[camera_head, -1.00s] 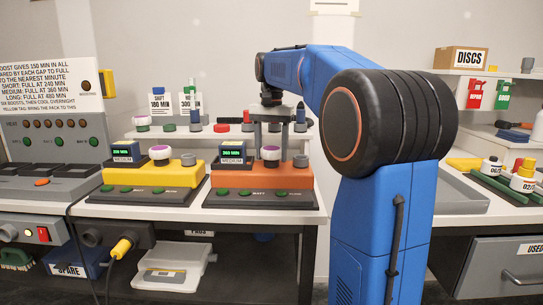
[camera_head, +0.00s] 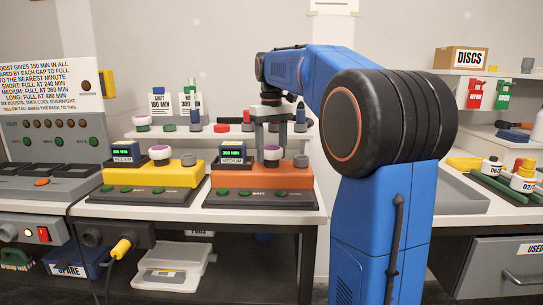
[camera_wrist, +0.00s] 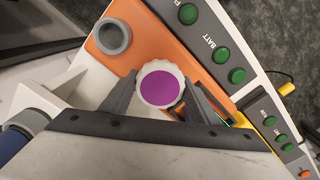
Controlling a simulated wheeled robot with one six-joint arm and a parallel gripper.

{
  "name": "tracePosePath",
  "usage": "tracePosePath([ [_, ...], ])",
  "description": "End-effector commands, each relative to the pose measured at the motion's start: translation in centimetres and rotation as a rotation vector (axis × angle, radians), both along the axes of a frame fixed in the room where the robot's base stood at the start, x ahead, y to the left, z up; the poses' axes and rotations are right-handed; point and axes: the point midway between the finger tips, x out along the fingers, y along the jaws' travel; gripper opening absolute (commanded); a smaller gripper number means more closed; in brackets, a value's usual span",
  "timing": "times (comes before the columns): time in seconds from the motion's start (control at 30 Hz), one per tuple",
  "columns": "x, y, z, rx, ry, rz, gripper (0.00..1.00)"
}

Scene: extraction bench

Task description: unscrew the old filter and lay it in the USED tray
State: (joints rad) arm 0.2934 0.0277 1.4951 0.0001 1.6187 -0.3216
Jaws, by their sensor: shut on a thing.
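The filter (camera_head: 271,152) is a white scalloped cap with a purple top, on the orange unit. In the wrist view the filter (camera_wrist: 160,84) sits between the two fingers of my gripper (camera_wrist: 160,98), which is shut on its rim. In the head view my gripper (camera_head: 272,138) reaches straight down over it. The filter looks upright and still at the unit's top; its thread is hidden. A label reading USED is on a drawer (camera_head: 490,262) at the lower right. A grey tray (camera_head: 460,188) lies partly behind my arm; I see no label on it.
The orange unit (camera_head: 230,178) has a grey socket (camera_wrist: 113,37) beside the filter. A yellow unit (camera_head: 170,175) with a similar purple-topped cap stands to the left. A shelf (camera_head: 180,133) with small parts is behind. Canisters (camera_head: 524,175) stand on the right bench.

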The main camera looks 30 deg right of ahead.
Motion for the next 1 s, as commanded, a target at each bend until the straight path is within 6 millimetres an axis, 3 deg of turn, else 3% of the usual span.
tracePosePath([
  [0.97,0.0,-0.01,0.07,0.0,0.0,0.976,0.29],
  [1.0,0.0,-0.01,0.07,0.0,0.0,1.003,0.58],
])
